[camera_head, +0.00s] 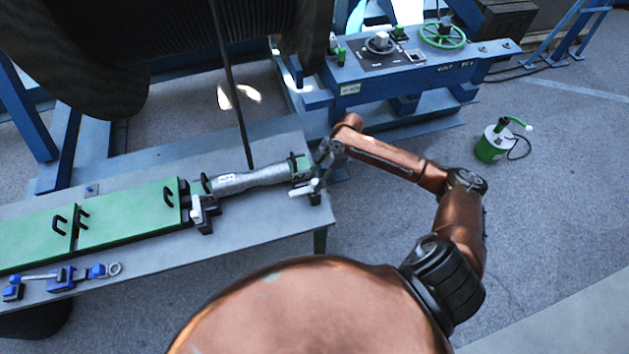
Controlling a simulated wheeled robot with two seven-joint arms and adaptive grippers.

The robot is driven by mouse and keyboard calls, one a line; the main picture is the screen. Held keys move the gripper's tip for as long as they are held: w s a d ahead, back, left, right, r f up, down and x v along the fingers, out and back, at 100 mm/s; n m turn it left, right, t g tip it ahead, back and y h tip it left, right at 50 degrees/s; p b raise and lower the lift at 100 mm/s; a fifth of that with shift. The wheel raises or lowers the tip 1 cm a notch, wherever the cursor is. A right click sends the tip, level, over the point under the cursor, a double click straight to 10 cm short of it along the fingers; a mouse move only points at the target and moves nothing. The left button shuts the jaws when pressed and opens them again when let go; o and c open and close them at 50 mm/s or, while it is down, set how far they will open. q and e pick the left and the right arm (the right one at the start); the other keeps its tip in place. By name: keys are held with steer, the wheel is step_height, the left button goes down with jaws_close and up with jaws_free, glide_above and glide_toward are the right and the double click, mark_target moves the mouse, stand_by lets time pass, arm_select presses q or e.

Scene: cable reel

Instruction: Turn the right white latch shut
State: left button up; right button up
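The right white latch (307,188) is a small pale lever at the right end of a grey cylinder (248,179) on the bench. It sits on a dark clamp block near the bench's right edge. My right gripper (322,168) is just above and beside this latch, coming in from the right. Its fingers are small and overlap the clamp, so I cannot tell whether they touch the latch or how wide they are. A second white latch (196,214) is at the cylinder's left end. My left gripper is not in view.
The grey bench (270,226) also carries green covers (125,217) with black handles and a blue tool (66,277). A dark cable (232,85) hangs down to the cylinder. A blue control console (400,68) stands behind. A green-and-white canister (494,143) is on the floor at right.

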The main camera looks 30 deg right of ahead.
steer(key=shift+x, duration=1.05)
steer(key=shift+d, duration=0.1)
jaws_close()
